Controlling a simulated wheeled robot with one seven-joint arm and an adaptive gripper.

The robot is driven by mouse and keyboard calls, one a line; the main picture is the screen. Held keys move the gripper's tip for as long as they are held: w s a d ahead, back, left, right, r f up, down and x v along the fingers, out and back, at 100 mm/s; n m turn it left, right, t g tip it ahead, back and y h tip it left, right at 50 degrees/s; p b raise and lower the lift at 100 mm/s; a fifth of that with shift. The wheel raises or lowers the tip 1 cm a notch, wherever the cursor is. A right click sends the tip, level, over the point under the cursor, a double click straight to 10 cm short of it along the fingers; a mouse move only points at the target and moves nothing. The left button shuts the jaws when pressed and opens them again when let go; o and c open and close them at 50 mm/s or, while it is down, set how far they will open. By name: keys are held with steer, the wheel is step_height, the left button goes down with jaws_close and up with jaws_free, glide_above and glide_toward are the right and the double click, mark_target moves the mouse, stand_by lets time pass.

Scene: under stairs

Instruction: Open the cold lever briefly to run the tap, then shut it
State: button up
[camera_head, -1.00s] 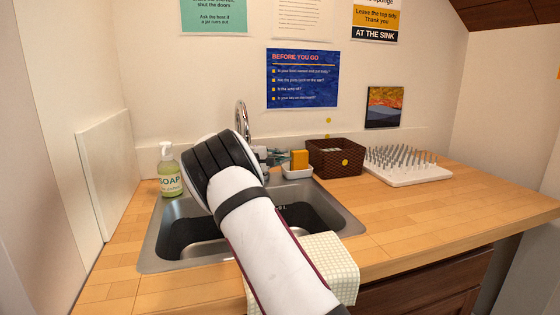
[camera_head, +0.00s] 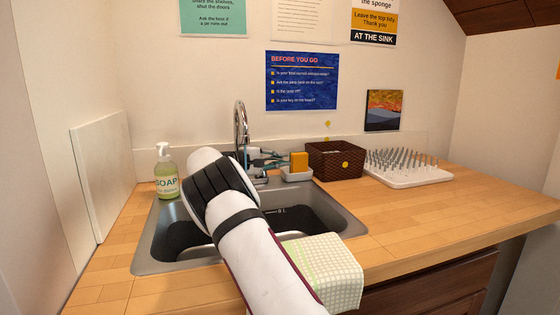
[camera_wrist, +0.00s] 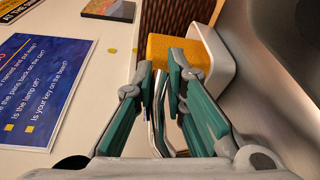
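The chrome tap (camera_head: 241,122) rises behind the sink (camera_head: 335,215). A thin bluish streak under its spout looks like running water. My gripper (camera_head: 262,157) is at the tap's base on the right side, partly hidden by my arm. In the wrist view my gripper (camera_wrist: 160,68) has its two teal-padded fingers part-way apart. A narrow chrome piece (camera_wrist: 161,115), which looks like part of a tap lever, shows between them. I cannot tell whether the fingers touch it. The lever's angle and any second lever are not clear.
A yellow sponge (camera_head: 299,161) in a white dish (camera_head: 297,175) stands close right of my gripper. A brown basket (camera_head: 334,161) and a spiked drying rack (camera_head: 408,168) are further right. A soap bottle (camera_head: 166,173) stands left. A checked cloth (camera_head: 328,270) hangs over the front edge.

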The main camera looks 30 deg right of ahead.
steer(key=o, duration=0.4)
steer(key=shift+c, duration=0.2)
steer(key=shift+a, duration=0.1)
steer(key=a, duration=0.8)
steer(key=a+r, duration=0.1)
steer(key=a, duration=0.2)
steer(key=shift+w+a, duration=0.15)
steer(key=shift+a, duration=0.25)
